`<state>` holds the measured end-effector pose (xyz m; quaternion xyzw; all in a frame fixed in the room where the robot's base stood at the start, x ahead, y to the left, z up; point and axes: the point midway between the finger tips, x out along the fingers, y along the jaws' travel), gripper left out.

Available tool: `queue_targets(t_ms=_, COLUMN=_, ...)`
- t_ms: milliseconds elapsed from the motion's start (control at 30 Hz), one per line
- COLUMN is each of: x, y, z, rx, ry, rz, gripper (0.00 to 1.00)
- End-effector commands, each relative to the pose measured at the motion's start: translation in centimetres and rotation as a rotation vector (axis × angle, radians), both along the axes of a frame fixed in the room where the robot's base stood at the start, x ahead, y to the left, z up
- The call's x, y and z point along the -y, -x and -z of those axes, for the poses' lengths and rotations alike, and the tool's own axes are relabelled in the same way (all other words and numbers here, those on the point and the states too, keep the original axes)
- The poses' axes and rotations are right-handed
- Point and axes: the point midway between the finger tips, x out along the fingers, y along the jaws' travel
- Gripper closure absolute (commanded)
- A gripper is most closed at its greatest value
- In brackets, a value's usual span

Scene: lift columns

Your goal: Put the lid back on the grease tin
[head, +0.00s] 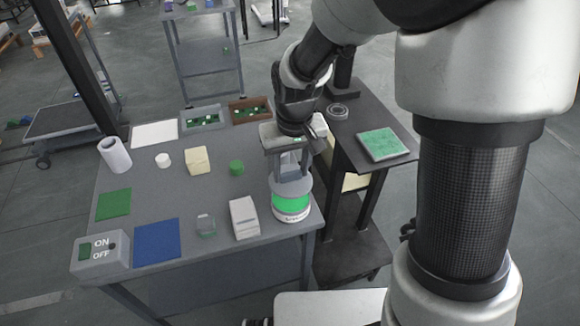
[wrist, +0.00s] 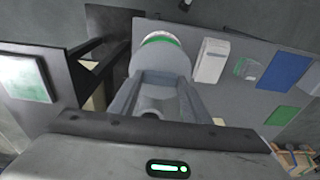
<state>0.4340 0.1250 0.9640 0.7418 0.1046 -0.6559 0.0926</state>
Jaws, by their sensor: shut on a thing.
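The grease tin (head: 291,204), white with a bright green band, stands upright at the near right corner of the grey table. It also shows in the wrist view (wrist: 160,38), partly hidden by the lid. The grey round lid (head: 293,185) is at the tin's top, roughly level; I cannot tell whether it is seated or just above the rim. My gripper (head: 288,165) points down over the tin, shut on the lid's upper part. In the wrist view, the lid (wrist: 166,58) lies just beyond the fingertips, between lid and camera a small grey part sits between the fingers.
A white box (head: 243,217) stands close left of the tin, with a small clear block (head: 206,226) beyond it. A green cylinder (head: 236,167) stands further back. A dark side stand with a green pad (head: 380,143) is at the right. The table's edge (head: 316,222) is close to the tin.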

Motion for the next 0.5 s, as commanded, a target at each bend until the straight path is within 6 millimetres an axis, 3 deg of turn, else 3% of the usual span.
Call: queue_targets(t_ms=500, x=0.0, y=0.0, z=5.0, rx=-0.001, ry=0.0, rz=0.0, gripper=0.79)
